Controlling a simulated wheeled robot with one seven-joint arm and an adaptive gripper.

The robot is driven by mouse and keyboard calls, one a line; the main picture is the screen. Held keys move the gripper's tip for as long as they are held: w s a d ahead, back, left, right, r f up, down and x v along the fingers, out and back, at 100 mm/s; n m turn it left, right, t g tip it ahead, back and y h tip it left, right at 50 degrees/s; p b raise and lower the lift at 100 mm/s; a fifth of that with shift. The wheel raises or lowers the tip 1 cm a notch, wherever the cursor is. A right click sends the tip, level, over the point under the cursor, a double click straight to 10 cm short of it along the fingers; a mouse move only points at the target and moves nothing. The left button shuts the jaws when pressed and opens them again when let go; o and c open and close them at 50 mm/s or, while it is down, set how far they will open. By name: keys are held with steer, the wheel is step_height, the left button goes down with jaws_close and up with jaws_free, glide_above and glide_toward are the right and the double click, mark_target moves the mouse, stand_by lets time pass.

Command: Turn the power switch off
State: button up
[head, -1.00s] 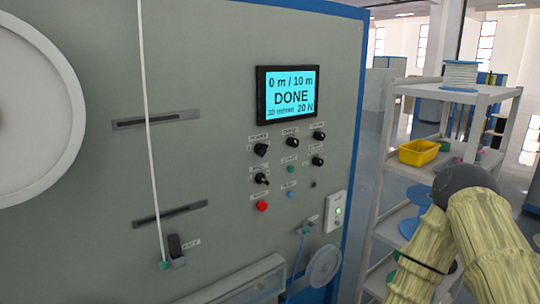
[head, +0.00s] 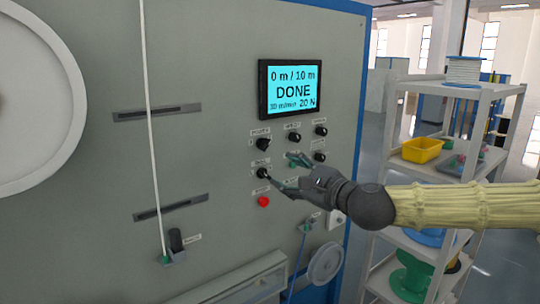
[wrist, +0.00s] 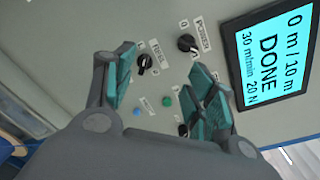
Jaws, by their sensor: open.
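The power switch is the black rotary knob (head: 263,143) at the top left of the control group, below the screen. It also shows in the wrist view (wrist: 187,43), beside its label, just beyond the fingertips; I cannot tell its exact setting. My gripper (head: 284,172) is open with teal-padded fingers, in front of the panel, a little below and right of the power switch. In the wrist view my gripper (wrist: 165,75) has nothing between its fingers; the knob below the power switch (wrist: 145,63) shows near one fingertip. I cannot tell whether any finger touches the panel.
The screen (head: 291,88) reads "DONE", 0 m / 10 m. Other knobs (head: 294,137) and a red button (head: 263,201) crowd the panel nearby. A shelf rack (head: 468,88) with a yellow bin (head: 422,150) stands at the right, behind my arm.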

mark_target(268, 146)
step_height(268, 146, up, 4)
steer(key=d, duration=0.1)
steer(key=shift+m+t, duration=0.3)
steer(key=shift+t, duration=0.1)
steer(key=p+x, duration=0.3)
steer(key=x, duration=0.7)
steer(key=shift+w+p, duration=0.3)
steer(key=shift+w, duration=0.1)
steer(key=c, duration=1)
